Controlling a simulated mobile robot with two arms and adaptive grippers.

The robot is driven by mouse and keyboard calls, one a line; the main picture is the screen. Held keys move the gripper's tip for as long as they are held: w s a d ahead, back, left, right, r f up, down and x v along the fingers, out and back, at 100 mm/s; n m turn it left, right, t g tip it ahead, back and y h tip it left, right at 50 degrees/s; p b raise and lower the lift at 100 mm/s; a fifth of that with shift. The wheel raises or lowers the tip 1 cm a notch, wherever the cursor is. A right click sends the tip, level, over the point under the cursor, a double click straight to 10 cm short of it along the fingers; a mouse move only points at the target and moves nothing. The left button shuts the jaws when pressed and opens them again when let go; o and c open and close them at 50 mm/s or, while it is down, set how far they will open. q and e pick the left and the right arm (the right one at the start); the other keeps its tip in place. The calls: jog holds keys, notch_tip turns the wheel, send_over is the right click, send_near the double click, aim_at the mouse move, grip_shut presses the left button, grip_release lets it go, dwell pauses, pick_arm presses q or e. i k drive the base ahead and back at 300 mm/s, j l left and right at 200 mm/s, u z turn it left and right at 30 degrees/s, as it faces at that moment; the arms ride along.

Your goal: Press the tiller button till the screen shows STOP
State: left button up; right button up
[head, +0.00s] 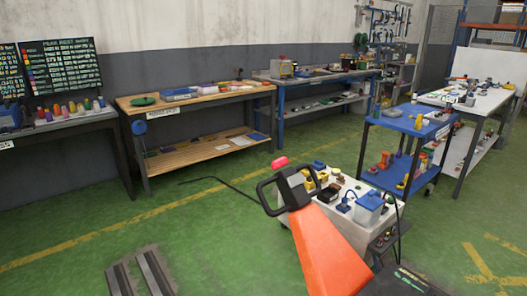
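An orange tiller arm (325,252) rises from the bottom centre and leans up to the left. Its head has a black loop handle (266,195) and a dark centre piece. A rounded pink-red piece (280,162) shows just above the handle; I cannot tell whether it is the button or is joined to the tiller. A dark panel (408,279) with small greenish marks lies at the bottom right of the tiller; its text is too small to read. I see no screen that clearly reads STOP. Neither of my grippers is in view.
A white-topped cart (338,212) with several small parts stands right behind the tiller. A blue cart (405,122) is farther right. Workbenches (195,97) line the wall, with dark text boards (62,66) at left. Metal rails (142,273) lie on the green floor, which is open at left.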

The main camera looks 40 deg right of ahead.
aim_at(279, 164)
jog(key=i+z, duration=0.85)
jog(key=i+j+z, duration=0.2)
jog(key=z, duration=0.2)
jog(key=i+j+z, duration=0.4)
jog(key=k+l, duration=0.05)
jog(key=l, duration=0.05)
